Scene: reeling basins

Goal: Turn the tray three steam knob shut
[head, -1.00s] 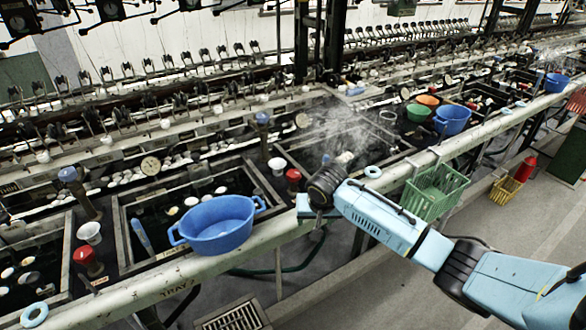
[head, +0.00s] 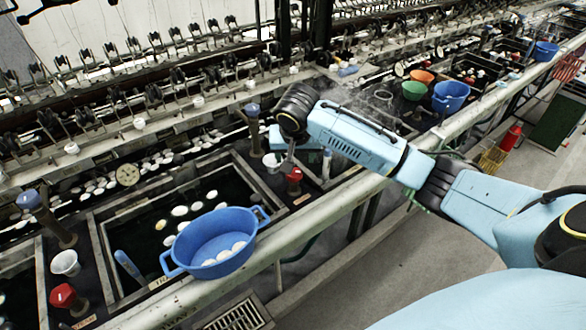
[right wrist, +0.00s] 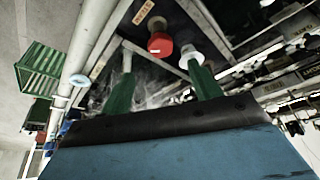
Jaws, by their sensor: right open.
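A red knob (head: 293,182) stands on a dark post between two basins, with a small label in front of it. My right gripper (head: 288,160) is just above and behind this knob in the head view, partly hidden by its own wrist. In the right wrist view my gripper (right wrist: 164,78) has its two green fingers spread, with nothing between them. The red knob (right wrist: 160,46) lies beyond the fingertips, in line with the gap, and seems not touched. I cannot read its label (right wrist: 143,12) surely. My left gripper is not in view.
A white cup (head: 272,162) stands close beside the knob; it also shows by a fingertip in the wrist view (right wrist: 190,56). A blue-topped post (head: 253,112) rises behind. A blue tub (head: 212,238) sits at the front rail. Another red knob (head: 64,297) is at lower left.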

